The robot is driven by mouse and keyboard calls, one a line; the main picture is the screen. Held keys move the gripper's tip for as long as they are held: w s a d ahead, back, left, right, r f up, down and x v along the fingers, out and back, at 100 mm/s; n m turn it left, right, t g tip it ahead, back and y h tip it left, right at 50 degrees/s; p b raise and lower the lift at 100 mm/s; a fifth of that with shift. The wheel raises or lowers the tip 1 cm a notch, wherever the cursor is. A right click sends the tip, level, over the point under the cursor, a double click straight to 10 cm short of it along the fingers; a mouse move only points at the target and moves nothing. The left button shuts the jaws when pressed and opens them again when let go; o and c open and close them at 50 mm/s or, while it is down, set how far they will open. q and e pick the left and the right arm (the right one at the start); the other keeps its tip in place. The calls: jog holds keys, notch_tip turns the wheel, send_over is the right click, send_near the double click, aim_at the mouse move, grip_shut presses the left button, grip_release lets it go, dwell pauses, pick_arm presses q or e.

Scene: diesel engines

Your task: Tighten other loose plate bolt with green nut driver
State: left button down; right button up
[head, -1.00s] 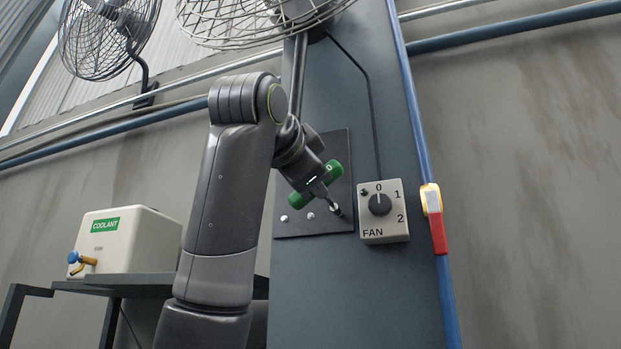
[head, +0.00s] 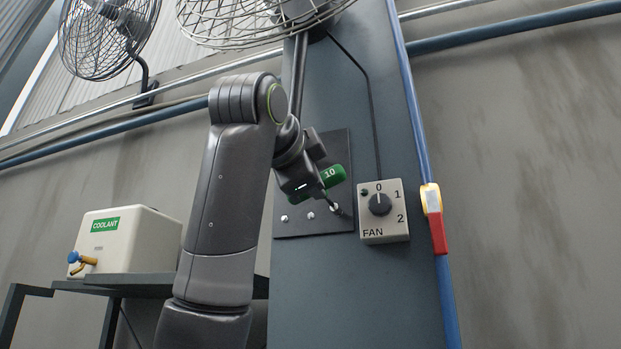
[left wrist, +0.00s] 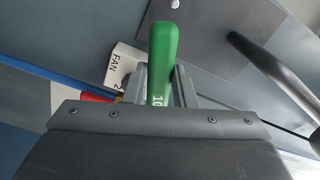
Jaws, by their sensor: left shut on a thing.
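My left gripper (head: 318,186) is shut on the green nut driver (head: 335,175), whose handle is marked 10. In the left wrist view the green handle (left wrist: 162,50) sits between the two fingers (left wrist: 163,88). The driver's thin shaft points down and right to a bolt at the lower right of the dark plate (head: 300,229); its tip appears to meet this bolt, but firm seating cannot be told. Two other bolts, a left one (head: 284,218) and a middle one (head: 311,215), show along the plate's lower edge. My arm hides the plate's upper left. My right gripper is not in view.
The plate is on a blue-grey column (head: 330,290). A fan switch box (head: 384,228) is close right of the driver tip, with a blue pipe (head: 415,120) beyond it. A fan (head: 255,15) hangs above. A coolant tank (head: 125,242) stands left on a shelf.

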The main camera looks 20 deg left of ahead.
pick_arm(q)
jog(key=shift+s, duration=0.15)
dwell(0.5)
jog(key=shift+s, duration=0.4)
jog(key=shift+b, duration=0.3)
jog(key=n+b, duration=0.3)
jog(key=n, duration=1.7)
